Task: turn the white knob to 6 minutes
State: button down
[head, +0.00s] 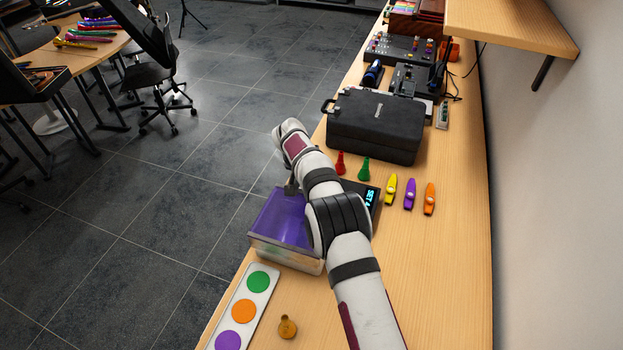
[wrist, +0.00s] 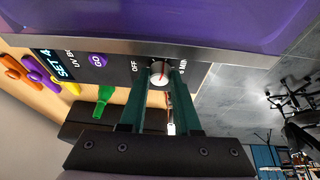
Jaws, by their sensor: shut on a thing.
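The white knob (wrist: 159,71) sits on the dark front panel of the device, and a red pointer line shows on it. My gripper (wrist: 160,78) has its two green fingers on either side of the knob, closed on it. The label OFF is left of the knob. A label ending in MIN is at its right, partly hidden by a finger. In the head view, the device (head: 265,252) with its purple lid (head: 280,215) stands on the bench, and my arm hides the knob. The lit display (wrist: 57,65) reads SET and a digit that looks like 4.
A purple GO button (wrist: 98,60) is on the panel. Red (head: 340,163) and green (head: 364,169) pieces stand near the device, with yellow (head: 390,190), purple (head: 410,194) and orange (head: 429,199) kazoos to the right. A black case (head: 375,128) lies beyond.

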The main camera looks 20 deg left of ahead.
jog(key=shift+a+m+h, duration=0.15)
jog(key=shift+m+h, duration=0.25)
jog(key=shift+m, duration=0.8)
jog(key=c, duration=0.6)
grip_release()
jog(key=shift+r, duration=0.15)
jog(key=v, duration=1.5)
jog(key=shift+w+a+r, duration=0.1)
jog(key=shift+a+r, duration=0.05)
jog(key=shift+r, duration=0.15)
